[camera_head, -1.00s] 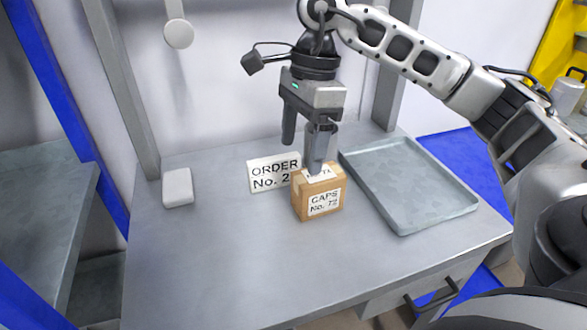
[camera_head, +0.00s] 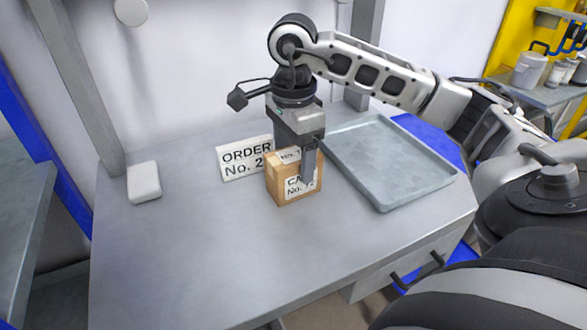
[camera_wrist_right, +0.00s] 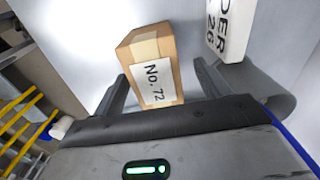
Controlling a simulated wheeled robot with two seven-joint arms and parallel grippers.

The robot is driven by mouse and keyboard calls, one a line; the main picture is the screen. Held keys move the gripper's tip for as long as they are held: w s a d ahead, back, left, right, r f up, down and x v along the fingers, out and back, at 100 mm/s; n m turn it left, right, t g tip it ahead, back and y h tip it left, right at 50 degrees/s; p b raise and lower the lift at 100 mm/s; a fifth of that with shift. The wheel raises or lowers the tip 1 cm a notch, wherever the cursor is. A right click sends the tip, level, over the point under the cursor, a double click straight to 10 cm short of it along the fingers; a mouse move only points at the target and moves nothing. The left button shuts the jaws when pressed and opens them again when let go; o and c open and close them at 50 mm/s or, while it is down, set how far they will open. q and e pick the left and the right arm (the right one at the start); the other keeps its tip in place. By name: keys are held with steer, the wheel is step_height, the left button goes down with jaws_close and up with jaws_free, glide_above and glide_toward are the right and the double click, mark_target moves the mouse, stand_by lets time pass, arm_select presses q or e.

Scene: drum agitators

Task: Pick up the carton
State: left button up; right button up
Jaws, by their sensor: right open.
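The carton (camera_head: 282,181) is a small brown box with white labels, standing upright on the grey table. It also shows in the right wrist view (camera_wrist_right: 146,48), where its label reads "No. 72". My right gripper (camera_head: 296,160) points down over the carton. It is open, with one finger in front of the carton's labelled face, covering part of the label. In the wrist view the carton lies between the two fingers, with a gap visible beside it. In the head view the far finger is hidden. My left gripper is not in view.
A white sign (camera_head: 245,158) reading "ORDER No. 2" stands close behind and left of the carton. A grey metal tray (camera_head: 392,205) lies to the right. A small white block (camera_head: 144,182) sits at the left. The table's front (camera_head: 220,250) is clear.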

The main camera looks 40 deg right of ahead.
steer(key=f, duration=0.3)
steer(key=shift+s+a+f, duration=0.2)
steer(key=shift+a+f, duration=0.05)
steer(key=shift+f, duration=0.35)
steer(key=c, duration=1.2)
steer(key=shift+o, duration=0.3)
steer(key=shift+r, duration=0.15)
